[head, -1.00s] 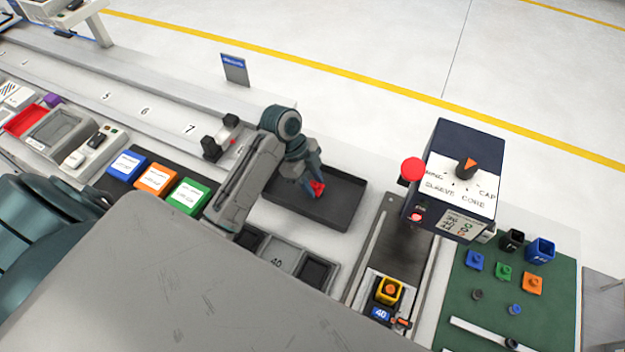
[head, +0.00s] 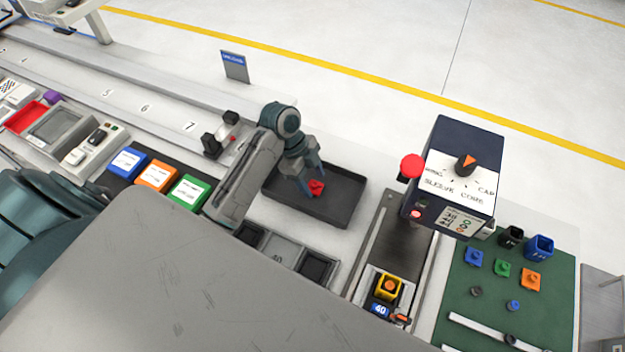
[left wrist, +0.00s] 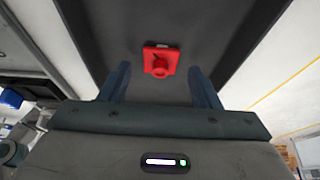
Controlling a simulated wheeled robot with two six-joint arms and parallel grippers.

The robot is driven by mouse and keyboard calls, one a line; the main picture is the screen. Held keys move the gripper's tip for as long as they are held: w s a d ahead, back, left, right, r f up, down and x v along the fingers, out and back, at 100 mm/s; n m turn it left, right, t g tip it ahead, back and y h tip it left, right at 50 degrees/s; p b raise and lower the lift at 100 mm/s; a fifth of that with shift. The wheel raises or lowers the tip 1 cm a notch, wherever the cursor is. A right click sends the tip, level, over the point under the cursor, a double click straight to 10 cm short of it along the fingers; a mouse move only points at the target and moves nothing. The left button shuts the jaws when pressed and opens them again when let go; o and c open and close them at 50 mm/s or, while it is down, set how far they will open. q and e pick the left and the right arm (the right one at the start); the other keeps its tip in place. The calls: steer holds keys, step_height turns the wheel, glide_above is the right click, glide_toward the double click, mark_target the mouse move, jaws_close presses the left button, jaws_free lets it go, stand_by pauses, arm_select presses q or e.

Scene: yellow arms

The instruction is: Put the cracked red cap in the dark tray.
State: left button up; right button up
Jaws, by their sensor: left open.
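The red cap (head: 316,187) lies on the floor of the dark tray (head: 345,207). In the left wrist view the red cap (left wrist: 160,60) shows a square base with a round knob, and the tray floor (left wrist: 120,30) is around it. A crack cannot be made out clearly. My left gripper (head: 313,182) is over the tray, its fingers apart. In the left wrist view the left gripper's fingertips (left wrist: 158,78) stand on either side, with the cap beyond them and clear of both. My right gripper is not in view.
A dark box with a dial (head: 455,185) and a red button (head: 411,166) stands right of the tray. A green mat (head: 460,300) holds several small coloured parts. Blue, orange and green bins (head: 187,192) are left of my arm. A yellow part (head: 388,287) sits in a fixture at the front.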

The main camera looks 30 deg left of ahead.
arm_select(q)
steer(key=b+v, duration=0.1)
steer(key=v, duration=0.4)
steer(key=shift+w+a+r+b, duration=0.1)
steer(key=shift+a+b, duration=0.05)
steer(key=shift+b, duration=0.15)
steer(key=p+v, duration=0.2)
steer(key=v, duration=0.4)
stand_by(0.9)
